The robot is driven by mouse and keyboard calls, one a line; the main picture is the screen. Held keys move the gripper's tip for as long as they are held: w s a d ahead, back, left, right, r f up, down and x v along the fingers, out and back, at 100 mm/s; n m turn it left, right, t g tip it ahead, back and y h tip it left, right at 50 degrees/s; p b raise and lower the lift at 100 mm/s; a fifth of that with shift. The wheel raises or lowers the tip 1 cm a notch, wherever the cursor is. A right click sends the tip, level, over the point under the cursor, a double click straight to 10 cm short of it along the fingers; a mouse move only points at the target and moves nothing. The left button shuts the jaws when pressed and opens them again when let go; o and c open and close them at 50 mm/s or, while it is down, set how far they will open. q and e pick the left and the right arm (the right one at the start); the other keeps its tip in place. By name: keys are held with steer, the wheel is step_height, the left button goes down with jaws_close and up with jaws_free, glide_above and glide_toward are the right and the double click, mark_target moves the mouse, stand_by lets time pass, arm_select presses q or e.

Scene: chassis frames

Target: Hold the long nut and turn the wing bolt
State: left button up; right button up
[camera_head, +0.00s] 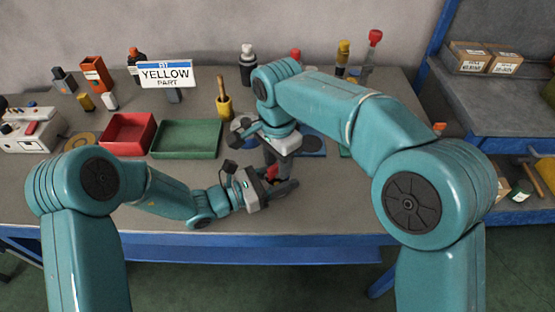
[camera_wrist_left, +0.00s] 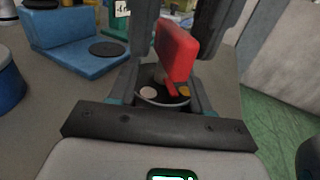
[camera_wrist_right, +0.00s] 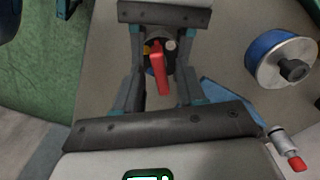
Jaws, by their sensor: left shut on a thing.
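A bright red part (camera_head: 271,173) is between my two grippers near the table's front middle. In the left wrist view it is a tall flat slab (camera_wrist_left: 177,52); in the right wrist view it is a narrow bar (camera_wrist_right: 160,73). I cannot tell whether it is the wing bolt or the long nut. My left gripper (camera_head: 280,188) comes in low from the left, shut with the red part between its fingers. My right gripper (camera_head: 270,155) points down from above. Its fingers (camera_wrist_right: 160,90) stand apart with gaps beside the red bar.
A red bin (camera_head: 127,134) and a green tray (camera_head: 185,140) stand left of the grippers. A blue base (camera_wrist_left: 85,60) and a blue-rimmed spool (camera_wrist_right: 280,60) are close by. The front left table is clear.

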jaws_close()
steer(key=n, duration=1.3)
steer(key=shift+f, duration=0.1)
steer(key=shift+f+n, duration=0.1)
steer(key=shift+n, duration=2.1)
